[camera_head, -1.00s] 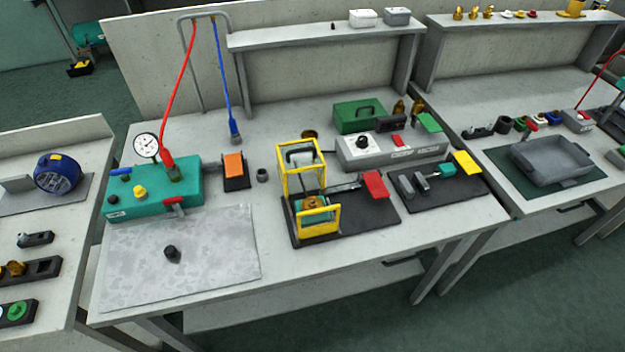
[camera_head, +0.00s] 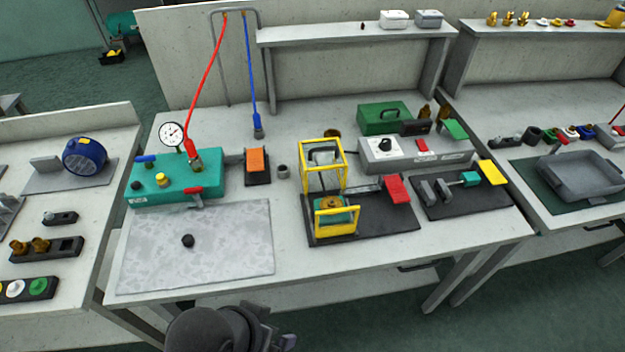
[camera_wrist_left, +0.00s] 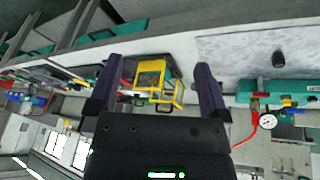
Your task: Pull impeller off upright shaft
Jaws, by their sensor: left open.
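A yellow cage fixture (camera_head: 322,172) stands on a black base plate (camera_head: 377,222) on the middle bench. A gold round part (camera_head: 331,203) sits low on a teal block at its front, behind a yellow front frame (camera_head: 336,221). I cannot tell whether this part is the impeller, and no shaft is clear. My left gripper (camera_wrist_left: 162,64) is open and empty in the left wrist view, with the yellow cage (camera_wrist_left: 152,75) showing beyond, between its fingers. In the head view only a dark link of my arm shows at the bottom edge. My right gripper is not in view.
A teal pump box (camera_head: 177,184) with gauge and red hose stands at the left. A grey mat (camera_head: 235,265) with a small black knob (camera_head: 188,240) lies in front of it. A grey control box (camera_head: 420,152) is behind the fixture. A left bench (camera_head: 70,208) holds racks of parts.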

